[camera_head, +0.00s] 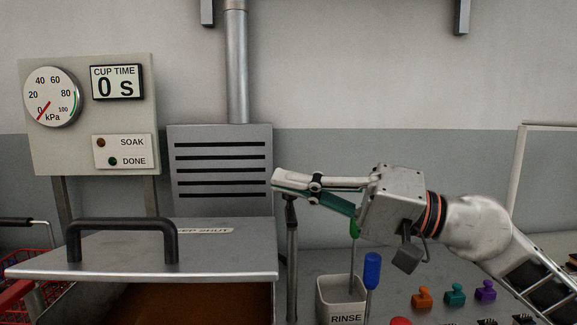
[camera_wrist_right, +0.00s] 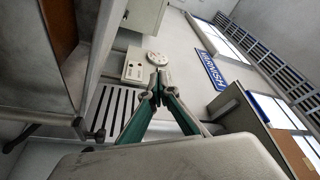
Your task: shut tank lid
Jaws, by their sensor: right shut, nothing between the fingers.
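The tank lid (camera_head: 130,260) is a grey metal plate with a black bar handle (camera_head: 122,227) and a partly hidden label. It stands raised at the left of the head view. Brown tank contents (camera_head: 170,305) show below its front edge. My right gripper (camera_head: 276,182) is shut and empty, pointing left, above and just beyond the right edge of the lid, apart from it. Its fingertips also meet in the right wrist view (camera_wrist_right: 158,82). A dark upright post (camera_head: 291,245) stands below the fingertips. My left gripper is not in view.
A gauge and timer panel (camera_head: 100,155) and a slatted vent box (camera_head: 220,150) stand behind. A RINSE container (camera_head: 342,302) and a blue-handled tool (camera_head: 372,270) stand below my right wrist. Orange, teal and purple connectors (camera_head: 485,290) sit at the right. A red basket (camera_head: 12,298) is far left.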

